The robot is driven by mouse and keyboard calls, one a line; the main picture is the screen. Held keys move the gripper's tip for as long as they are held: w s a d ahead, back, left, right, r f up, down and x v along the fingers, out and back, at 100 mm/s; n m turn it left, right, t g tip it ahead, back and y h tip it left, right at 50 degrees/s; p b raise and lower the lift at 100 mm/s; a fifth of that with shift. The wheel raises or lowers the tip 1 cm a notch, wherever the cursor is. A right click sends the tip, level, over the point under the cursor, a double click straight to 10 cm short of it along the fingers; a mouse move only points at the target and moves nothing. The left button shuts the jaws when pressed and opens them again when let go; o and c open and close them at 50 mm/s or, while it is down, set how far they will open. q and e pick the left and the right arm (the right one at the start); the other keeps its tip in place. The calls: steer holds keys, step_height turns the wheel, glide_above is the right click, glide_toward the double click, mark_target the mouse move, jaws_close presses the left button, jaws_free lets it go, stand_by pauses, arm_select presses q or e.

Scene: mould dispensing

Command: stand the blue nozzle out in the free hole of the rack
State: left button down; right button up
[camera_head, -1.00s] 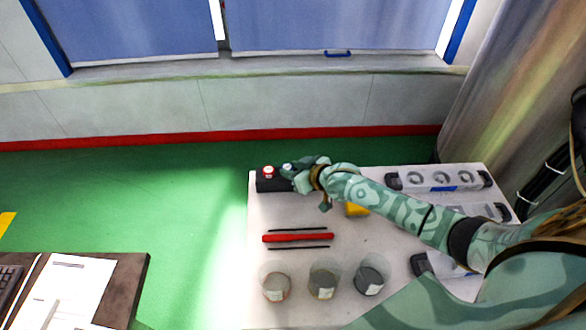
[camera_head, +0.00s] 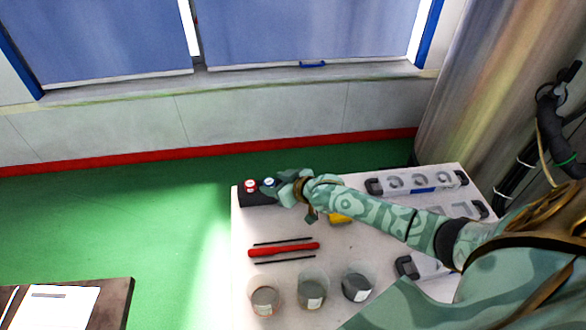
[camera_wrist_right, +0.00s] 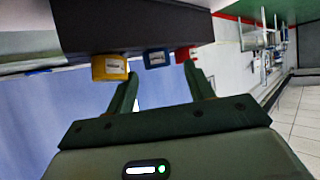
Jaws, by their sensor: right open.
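The dark rack (camera_head: 257,199) stands at the far left corner of the white table. In the head view it shows a red nozzle (camera_head: 250,186) and the blue nozzle (camera_head: 269,183) in its top. In the right wrist view the rack (camera_wrist_right: 150,25) holds yellow (camera_wrist_right: 110,67), blue (camera_wrist_right: 157,58) and red (camera_wrist_right: 184,53) nozzles in a row. My right gripper (camera_wrist_right: 162,82) is open and empty. Its fingertips point at the row, with the blue nozzle between their lines, apart from it. In the head view my right gripper (camera_head: 284,188) hides the rack's right end. My left gripper is not in view.
A red tool (camera_head: 284,249) lies between dark rods on the white table (camera_head: 330,255). Clear cups (camera_head: 264,300) stand at the front. A grey holder with round openings (camera_head: 417,183) is at the back right. A yellow thing (camera_head: 340,218) lies partly under my arm.

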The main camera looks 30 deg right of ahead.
steer(key=p+v, duration=0.4)
steer(key=v, duration=1.1)
steer(key=shift+s+p, duration=0.2)
steer(key=shift+p, duration=0.2)
steer(key=shift+d+r, duration=0.1)
steer(key=shift+r, duration=0.05)
